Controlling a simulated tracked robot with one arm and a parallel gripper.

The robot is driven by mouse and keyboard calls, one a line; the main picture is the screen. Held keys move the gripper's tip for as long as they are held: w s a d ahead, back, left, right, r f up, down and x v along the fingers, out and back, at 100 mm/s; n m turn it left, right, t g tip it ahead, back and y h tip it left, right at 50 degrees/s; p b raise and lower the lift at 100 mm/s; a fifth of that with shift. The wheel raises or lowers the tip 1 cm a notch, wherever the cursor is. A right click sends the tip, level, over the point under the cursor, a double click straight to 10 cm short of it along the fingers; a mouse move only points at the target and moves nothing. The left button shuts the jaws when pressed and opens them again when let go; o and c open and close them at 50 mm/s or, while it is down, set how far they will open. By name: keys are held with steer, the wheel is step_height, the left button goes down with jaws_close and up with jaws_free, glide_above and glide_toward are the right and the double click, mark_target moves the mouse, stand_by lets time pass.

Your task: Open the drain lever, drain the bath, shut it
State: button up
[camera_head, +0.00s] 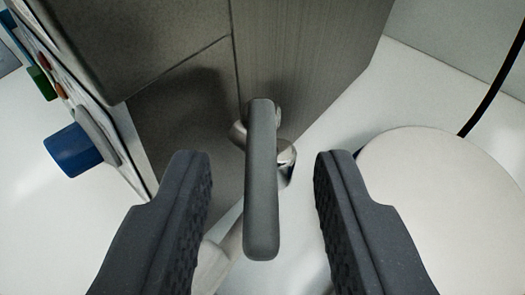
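The drain lever (262,190) is a grey rounded handle in the middle of the head camera view. It points toward me from a metal fitting (286,160) low on the grey machine housing (290,50). My gripper (263,170) is open, with one dark ribbed finger on each side of the lever. There is a visible gap between the lever and each finger. A pale pipe or spout (216,262) shows below the lever, partly hidden by the left finger. The inside of the bath is not in view.
A panel with a blue knob (72,150) and a green button (41,83) is at the left. A round cream-coloured object (440,200) stands close to the right finger. A black cable (495,85) runs up behind it.

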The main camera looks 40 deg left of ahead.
steer(key=shift+w+a, duration=0.1)
steer(key=shift+w, duration=0.05)
jaws_close()
steer(key=shift+s+a+r+m+h+p, duration=0.1)
steer(key=shift+s+m+h+p, duration=0.2)
steer(key=shift+p, duration=1.05)
steer(key=shift+a+r+m+t+h+p, duration=0.15)
steer(key=shift+m+t+h+p, duration=0.15)
steer(key=shift+p, duration=0.85)
steer(key=m+h+p, duration=0.1)
steer(key=p, duration=0.4)
steer(key=a+m+t+h+p, duration=0.1)
steer(key=p, duration=0.4)
steer(key=shift+s+a+m+h+p, duration=0.1)
steer(key=shift+s+m+h+p, duration=0.1)
steer(key=shift+m+h+p, duration=0.15)
steer(key=m+h+p, duration=0.1)
steer(key=p, duration=0.4)
steer(key=a+m+t+h+p, duration=0.1)
steer(key=p, duration=0.4)
steer(key=shift+s+h+p, duration=0.1)
steer(key=shift+h+p, duration=0.25)
steer(key=shift+p, duration=0.05)
steer(key=shift+a+f+m+h+p, duration=0.25)
steer(key=shift+m+h+p, duration=0.35)
steer(key=shift+p, duration=1.15)
